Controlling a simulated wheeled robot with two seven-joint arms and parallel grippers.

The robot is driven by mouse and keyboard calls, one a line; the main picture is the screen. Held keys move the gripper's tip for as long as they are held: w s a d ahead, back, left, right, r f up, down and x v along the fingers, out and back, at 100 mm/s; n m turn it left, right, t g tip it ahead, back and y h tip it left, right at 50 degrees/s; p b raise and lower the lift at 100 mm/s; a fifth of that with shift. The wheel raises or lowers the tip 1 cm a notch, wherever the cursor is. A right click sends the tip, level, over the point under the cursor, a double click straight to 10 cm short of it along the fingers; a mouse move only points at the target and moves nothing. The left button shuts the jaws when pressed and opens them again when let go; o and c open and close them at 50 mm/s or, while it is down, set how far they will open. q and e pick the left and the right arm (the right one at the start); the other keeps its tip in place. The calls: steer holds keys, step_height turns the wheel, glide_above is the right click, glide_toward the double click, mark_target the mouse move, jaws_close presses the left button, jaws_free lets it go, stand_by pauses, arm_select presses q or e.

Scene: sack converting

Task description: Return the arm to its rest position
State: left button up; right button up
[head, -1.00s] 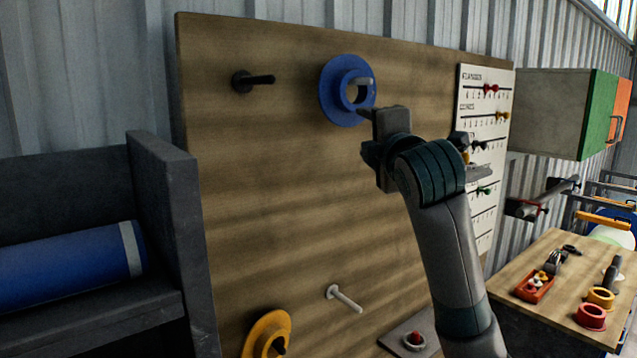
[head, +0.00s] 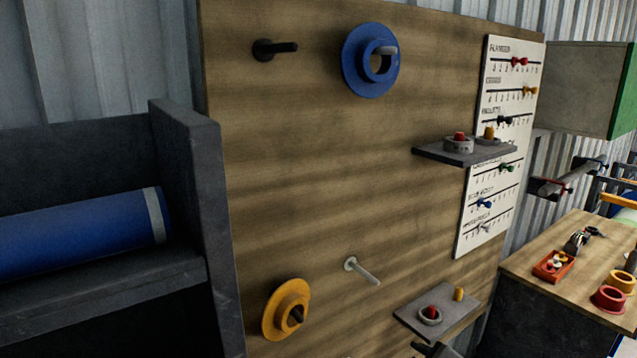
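My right arm no longer covers the board. Only a dark piece (head: 432,350), probably the tip of my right gripper, shows at the bottom edge, below the lower shelf, and its fingers cannot be made out. My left gripper is out of view. A blue flanged ring (head: 354,66) hangs on a light peg high on the wooden board (head: 330,180), with nothing gripping it. A yellow flanged ring (head: 275,312) hangs on a dark peg low on the board.
A bare black peg (head: 275,48) and a bare white peg (head: 362,271) stick out of the board. Two small grey shelves (head: 430,152) (head: 415,318) jut out. A dark rack (head: 190,200) holds a blue roll (head: 80,232) at left. A wooden bench (head: 560,250) stands at right.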

steer(key=s+d+f+m+g, duration=0.1)
steer(key=s+f+m+g, duration=0.15)
steer(key=s+f, duration=0.7)
steer(key=s+d+f+m+g+h, duration=0.1)
steer(key=s+d+f+m+g, duration=0.2)
steer(key=s, duration=1.1)
steer(key=s+f+m+g, duration=0.25)
steer(key=s+f, duration=0.45)
steer(key=s, duration=0.4)
step_height(320, 180, down, 36)
steer(key=s+r+b, duration=0.1)
steer(key=b, duration=0.7)
steer(key=s+d+f+b, duration=0.1)
steer(key=s+f+b, duration=0.3)
steer(key=s+f, duration=0.5)
steer(key=s+d+f+g+b, duration=0.1)
steer(key=s+f, duration=0.8)
steer(key=f, duration=0.9)
steer(key=d+b, duration=0.1)
steer(key=b, duration=0.1)
steer(key=shift+s+d+g+b, duration=0.15)
steer(key=shift+s+g+b, duration=0.1)
steer(key=shift+g+b, duration=0.1)
